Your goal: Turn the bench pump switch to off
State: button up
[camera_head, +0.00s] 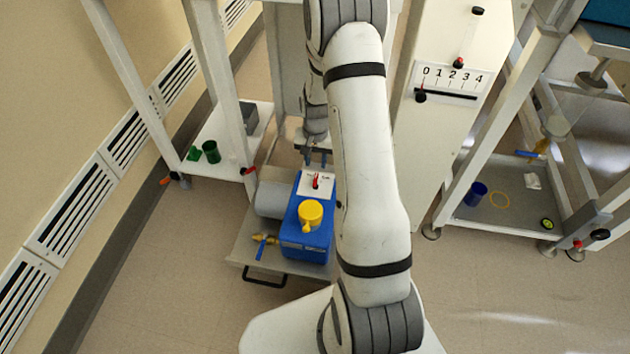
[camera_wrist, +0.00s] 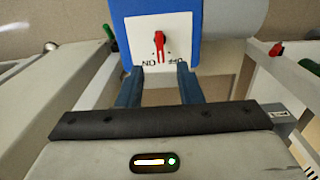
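The bench pump (camera_head: 306,236) is a blue box with a yellow cap (camera_head: 311,213) and a grey motor cylinder (camera_head: 270,198), on a low shelf. Its red switch (camera_head: 316,181) sits on a white plate (camera_wrist: 180,22) at the pump's far end. In the wrist view the red switch (camera_wrist: 160,45) stands about upright in the picture, with ON at lower left and OFF at lower right, both upside down. I cannot tell which label it points to. My gripper (camera_wrist: 160,70) is open and empty, its two fingers apart, just short of the switch and not visibly touching it.
A brass valve with a blue handle (camera_head: 262,245) is beside the pump. A white frame post with a red-tipped knob (camera_head: 249,171) stands close on the left. A white panel with a 0–4 slider (camera_head: 448,80) stands right. Open floor lies in front.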

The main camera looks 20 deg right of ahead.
aim_at(315, 178)
notch_tip(315, 178, down, 8)
jog(key=b, duration=0.2)
jog(key=shift+r+b, duration=0.2)
jog(key=shift+b, duration=0.1)
jog(key=shift+c, duration=0.4)
grip_shut()
